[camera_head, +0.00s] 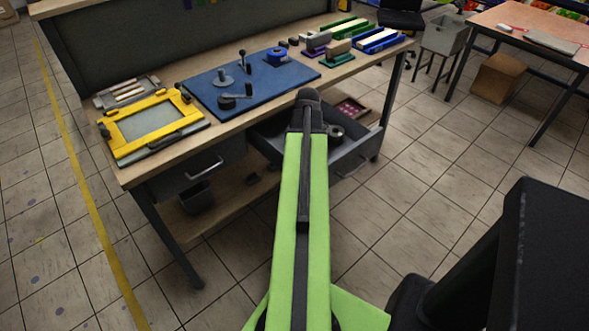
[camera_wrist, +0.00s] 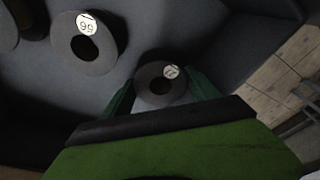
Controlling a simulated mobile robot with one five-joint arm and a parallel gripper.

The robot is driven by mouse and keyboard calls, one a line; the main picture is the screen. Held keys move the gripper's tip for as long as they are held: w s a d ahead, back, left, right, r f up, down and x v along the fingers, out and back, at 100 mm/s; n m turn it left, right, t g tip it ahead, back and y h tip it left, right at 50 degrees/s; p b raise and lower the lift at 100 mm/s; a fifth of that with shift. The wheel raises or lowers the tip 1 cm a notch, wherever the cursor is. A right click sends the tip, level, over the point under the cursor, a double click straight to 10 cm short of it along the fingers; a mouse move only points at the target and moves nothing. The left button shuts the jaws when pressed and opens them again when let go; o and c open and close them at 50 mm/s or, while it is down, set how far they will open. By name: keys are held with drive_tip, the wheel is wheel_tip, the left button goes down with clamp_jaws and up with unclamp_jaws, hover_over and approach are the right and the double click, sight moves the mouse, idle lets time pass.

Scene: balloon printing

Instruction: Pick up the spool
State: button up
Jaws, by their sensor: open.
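In the wrist view, a dark ring-shaped spool (camera_wrist: 143,82) with a small white label lies between the green fingers of my gripper (camera_wrist: 160,80). The fingers are open, one on each side of it; whether they touch it I cannot tell. A second, larger-looking dark spool (camera_wrist: 100,62), with a white number label, lies to the upper left, apart from the fingers. In the head view, my arm reaches over the open drawer (camera_head: 352,153) and hides the gripper. A round dark item (camera_head: 335,131) shows in the drawer.
Drawer walls stand close around the gripper. The workbench (camera_head: 225,135) above holds a blue mat (camera_head: 215,95) with a press, a yellow frame (camera_head: 185,107) and several printing blocks. A pink-patterned box (camera_head: 350,108) lies in the drawer.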

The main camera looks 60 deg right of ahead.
drive_tip(key=c, duration=1)
wheel_tip(320, 180, up, 18)
drive_tip(key=p, duration=1.8)
